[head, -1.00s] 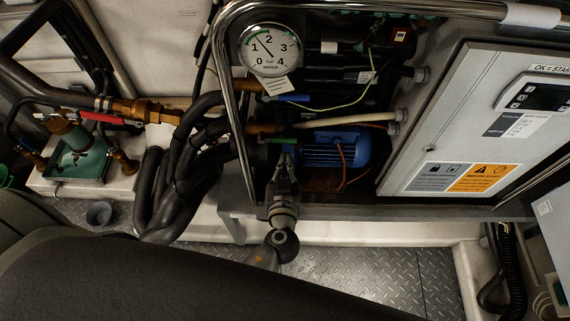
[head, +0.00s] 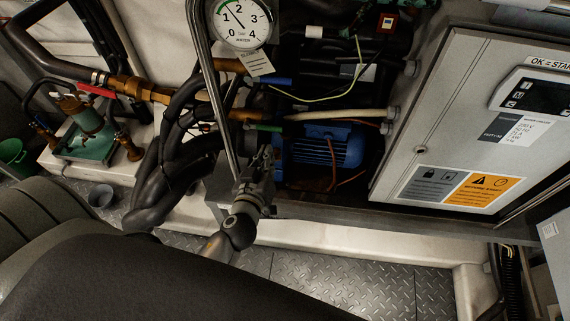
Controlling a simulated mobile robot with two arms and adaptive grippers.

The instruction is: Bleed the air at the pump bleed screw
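The blue pump motor (head: 322,148) sits low inside the open frame. My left gripper (head: 265,152) is in front of the frame, just below the green part and beside the motor's left end. Its fingers point up into the frame; they are dark and small, so I cannot tell whether they are open or touch anything. I cannot make out the bleed screw; the gripper may cover it. My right gripper is not in view.
A water pressure gauge (head: 240,22) hangs at the top of the frame. A grey control box (head: 455,110) stands at the right. Black hoses (head: 165,165) and a brass valve with a red handle (head: 97,90) are at the left. The checker-plate floor (head: 350,283) is clear in front.

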